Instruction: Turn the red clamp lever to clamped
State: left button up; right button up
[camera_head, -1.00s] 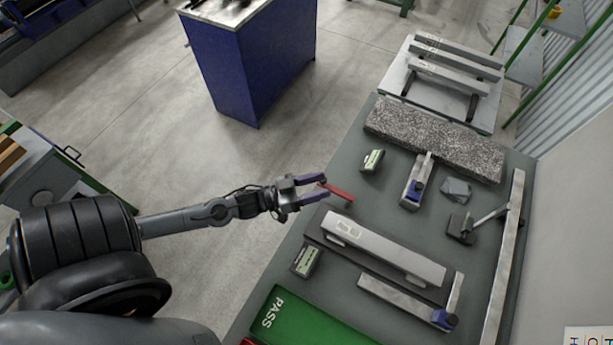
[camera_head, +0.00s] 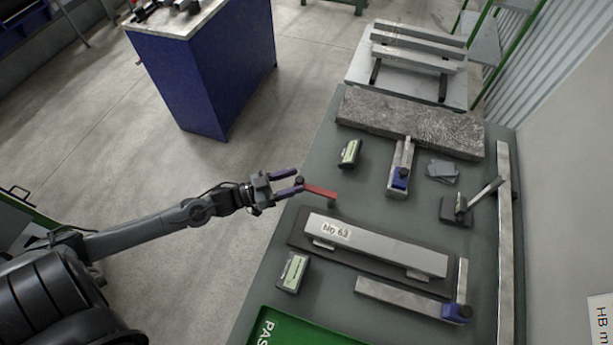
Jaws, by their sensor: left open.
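The red clamp lever (camera_head: 320,190) shows in the head view at the left edge of the table, just behind the long grey bar marked "No 63" (camera_head: 385,246). It points left, toward my gripper, from a dark pivot at its right end. My left gripper (camera_head: 299,183) is open, with its purple-tipped fingers at the lever's left end. One finger lies behind the lever and the other close to its near side. I cannot tell whether either finger touches it. My right gripper is not in view.
On the table (camera_head: 285,232) are two small green-labelled boxes, a granite slab (camera_head: 408,122), blue-headed squares, a small stand (camera_head: 456,208) and a long straightedge (camera_head: 505,240). A green PASS tray (camera_head: 290,330) lies at the near edge. A blue cabinet (camera_head: 205,75) stands behind on the floor.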

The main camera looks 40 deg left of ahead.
aim_at(316, 187)
pick_arm(q)
jog(key=shift+x, duration=2.45)
jog(key=shift+c, duration=0.5)
grip_shut()
